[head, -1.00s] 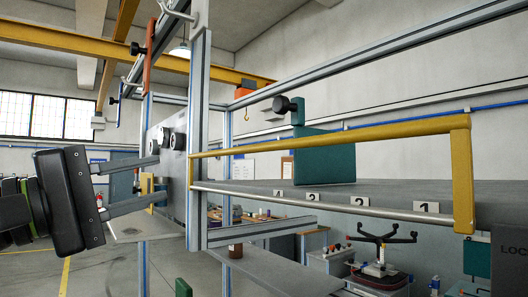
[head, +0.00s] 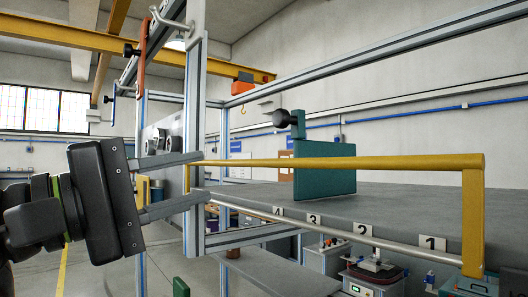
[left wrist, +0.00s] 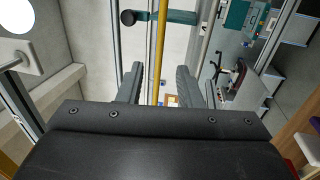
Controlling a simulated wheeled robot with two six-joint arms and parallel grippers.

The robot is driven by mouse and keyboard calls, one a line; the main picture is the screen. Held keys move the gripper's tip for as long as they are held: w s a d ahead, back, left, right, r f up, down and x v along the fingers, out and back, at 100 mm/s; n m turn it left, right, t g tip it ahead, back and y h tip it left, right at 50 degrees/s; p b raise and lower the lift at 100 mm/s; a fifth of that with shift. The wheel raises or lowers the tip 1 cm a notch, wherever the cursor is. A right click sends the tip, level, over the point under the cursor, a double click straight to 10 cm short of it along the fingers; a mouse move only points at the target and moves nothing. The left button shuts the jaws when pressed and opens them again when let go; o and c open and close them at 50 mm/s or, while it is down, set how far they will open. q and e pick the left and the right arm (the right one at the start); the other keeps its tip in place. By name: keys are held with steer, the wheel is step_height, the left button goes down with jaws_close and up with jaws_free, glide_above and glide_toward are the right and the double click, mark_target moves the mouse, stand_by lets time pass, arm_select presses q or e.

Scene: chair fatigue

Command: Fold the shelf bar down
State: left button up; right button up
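The yellow shelf bar (head: 360,161) is a long raised bar along the front of the grey shelf (head: 400,205), with an upright yellow end at the right. Its left end is beside my left gripper (head: 203,178). The gripper is open, with its two fingers apart. In the left wrist view, the yellow bar (left wrist: 159,50) runs lengthwise between the spread fingers of the gripper (left wrist: 160,75). I cannot tell whether either finger touches it. My right gripper is not in view.
A teal block (head: 325,170) stands on the shelf behind the bar, with a black knob (head: 284,119) beside it. A metal frame post (head: 193,130) rises close to my left gripper. Numbered labels line the shelf edge above a steel rod (head: 340,240).

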mark_target(251, 163)
arm_select(q)
steer(key=p+x, duration=0.3)
steer(key=x, duration=0.7)
steer(key=shift+r+p, duration=0.1)
steer(key=shift+p, duration=0.25)
steer(key=shift+x, duration=0.85)
jaws_close()
